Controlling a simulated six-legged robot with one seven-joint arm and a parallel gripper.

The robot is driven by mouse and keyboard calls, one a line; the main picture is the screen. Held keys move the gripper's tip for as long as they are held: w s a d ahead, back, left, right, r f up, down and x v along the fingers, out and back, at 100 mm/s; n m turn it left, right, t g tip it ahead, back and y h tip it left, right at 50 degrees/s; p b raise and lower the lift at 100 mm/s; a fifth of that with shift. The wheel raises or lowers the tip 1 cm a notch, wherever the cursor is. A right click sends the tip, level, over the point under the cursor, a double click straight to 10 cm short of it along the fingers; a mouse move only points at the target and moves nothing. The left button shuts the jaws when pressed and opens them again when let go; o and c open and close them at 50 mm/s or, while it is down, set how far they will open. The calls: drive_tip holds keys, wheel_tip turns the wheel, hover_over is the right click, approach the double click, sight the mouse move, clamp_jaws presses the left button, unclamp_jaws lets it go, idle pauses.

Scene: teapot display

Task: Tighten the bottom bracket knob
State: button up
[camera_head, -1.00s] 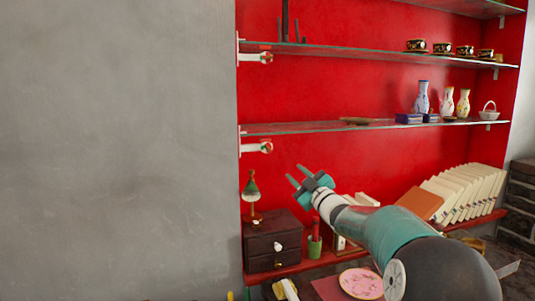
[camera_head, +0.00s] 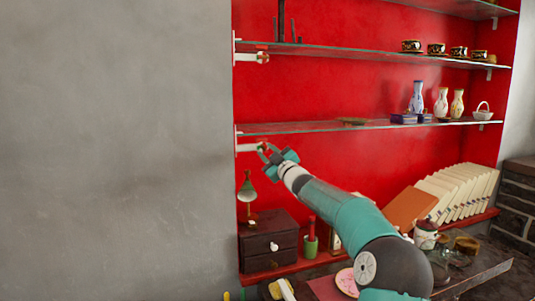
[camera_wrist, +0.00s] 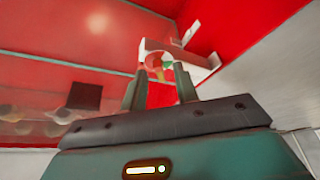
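The bottom bracket (camera_head: 246,147) is white and sits under the left end of the lower glass shelf, with its knob (camera_head: 262,146) at the outer end, partly hidden by my gripper. My gripper (camera_head: 266,153) is at the knob in the head view. In the wrist view my gripper (camera_wrist: 160,84) is open, with a gap between its two fingers. The bracket (camera_wrist: 195,62) is just ahead there, and its knob (camera_wrist: 155,66), with red and green marks, appears between the fingertips. I cannot tell whether the fingers touch it.
The lower glass shelf (camera_head: 310,127) is just above my gripper and carries vases and small boxes at the right. An upper bracket (camera_head: 250,57) is above. A green lamp (camera_head: 247,190) and a dark drawer box (camera_head: 268,240) stand below. A grey wall (camera_head: 120,150) is left.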

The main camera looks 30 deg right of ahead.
drive_tip(key=shift+w+r, duration=0.1)
drive_tip(key=shift+w, duration=0.1)
clamp_jaws()
